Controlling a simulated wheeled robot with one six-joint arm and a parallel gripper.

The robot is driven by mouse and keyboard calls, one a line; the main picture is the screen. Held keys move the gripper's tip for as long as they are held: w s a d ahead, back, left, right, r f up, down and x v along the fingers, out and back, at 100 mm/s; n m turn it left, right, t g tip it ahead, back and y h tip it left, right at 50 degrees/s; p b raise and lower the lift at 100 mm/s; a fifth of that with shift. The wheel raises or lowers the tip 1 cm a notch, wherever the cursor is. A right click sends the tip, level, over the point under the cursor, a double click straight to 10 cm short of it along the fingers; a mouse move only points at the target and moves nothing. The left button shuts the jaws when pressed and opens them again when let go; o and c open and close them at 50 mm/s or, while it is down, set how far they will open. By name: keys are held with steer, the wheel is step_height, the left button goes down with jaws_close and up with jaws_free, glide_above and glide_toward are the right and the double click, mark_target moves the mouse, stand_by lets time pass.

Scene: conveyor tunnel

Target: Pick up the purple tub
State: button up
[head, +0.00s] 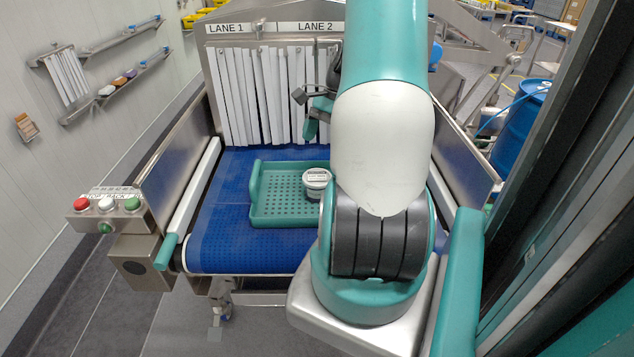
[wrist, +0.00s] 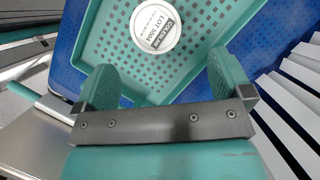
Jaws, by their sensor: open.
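No purple tub shows in either view. In the head view my arm hides most of the gripper and the tray's right part.
The blue belt (head: 218,238) runs under a hanging strip curtain (head: 262,95) marked LANE 1 and LANE 2. Metal side walls flank it. A button box (head: 105,203) stands at the left and a blue drum (head: 522,125) at the right. Belt left of the tray is clear.

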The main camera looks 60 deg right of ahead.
mark_target(318, 176)
steer(key=p+x, duration=0.1)
steer(key=x, duration=0.4)
steer(key=shift+a+f, duration=0.15)
steer(key=shift+f, duration=0.15)
steer(key=p+x, duration=0.2)
steer(key=x, duration=0.1)
steer(key=p+x, duration=0.1)
steer(key=shift+s+a+f, duration=0.15)
steer(key=shift+s+f, duration=0.05)
steer(key=shift+s, duration=0.15)
steer(key=shift+w+a+f, duration=0.1)
steer(key=shift+a+f, duration=0.05)
steer(key=shift+f, duration=0.4)
steer(key=c, duration=0.9)
